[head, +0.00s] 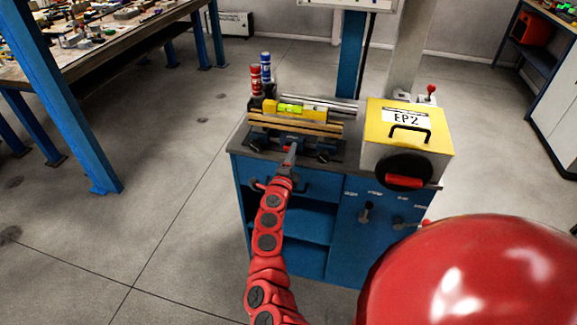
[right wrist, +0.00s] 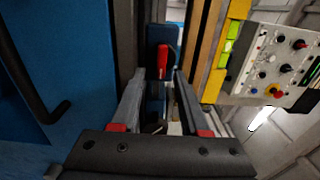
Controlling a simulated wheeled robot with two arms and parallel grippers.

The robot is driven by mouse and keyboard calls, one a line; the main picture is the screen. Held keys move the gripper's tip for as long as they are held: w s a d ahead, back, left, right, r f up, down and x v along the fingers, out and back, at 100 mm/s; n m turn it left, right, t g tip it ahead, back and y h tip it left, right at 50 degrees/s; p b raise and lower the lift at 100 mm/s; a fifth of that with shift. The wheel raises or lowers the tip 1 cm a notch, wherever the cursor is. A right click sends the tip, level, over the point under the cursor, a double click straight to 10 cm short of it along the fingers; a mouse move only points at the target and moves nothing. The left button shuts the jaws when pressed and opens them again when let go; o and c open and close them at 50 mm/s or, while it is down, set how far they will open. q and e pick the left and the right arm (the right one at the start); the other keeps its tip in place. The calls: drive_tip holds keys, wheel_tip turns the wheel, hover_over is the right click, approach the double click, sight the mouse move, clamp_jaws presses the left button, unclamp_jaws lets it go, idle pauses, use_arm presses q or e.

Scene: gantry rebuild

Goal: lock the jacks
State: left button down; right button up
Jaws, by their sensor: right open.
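A blue fixture (head: 310,143) with dark knobs stands at the front of the cart top, below a yellow level and wooden strips. I cannot tell for sure which parts are the jacks. My right gripper (head: 291,156) reaches the front of this fixture. In the right wrist view its two grey fingers (right wrist: 159,80) are apart, with nothing clamped between them. A red lever (right wrist: 163,60) on a dark blue block shows straight ahead, in the gap near the fingertips. The lever's lower part is partly hidden. My left gripper is not in view.
A yellow-topped box marked EP2 (head: 407,118), with a black and red handwheel, stands right of the fixture. A red and a blue bottle (head: 266,68) stand behind left. The blue cart (head: 335,232) has open shelves. A panel with knobs (right wrist: 285,60) shows in the wrist view.

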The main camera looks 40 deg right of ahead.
drive_tip(key=b+v, duration=0.2)
drive_tip(key=v, duration=1.5)
drive_tip(key=shift+s, duration=0.1)
drive_tip(key=shift+s, duration=0.1)
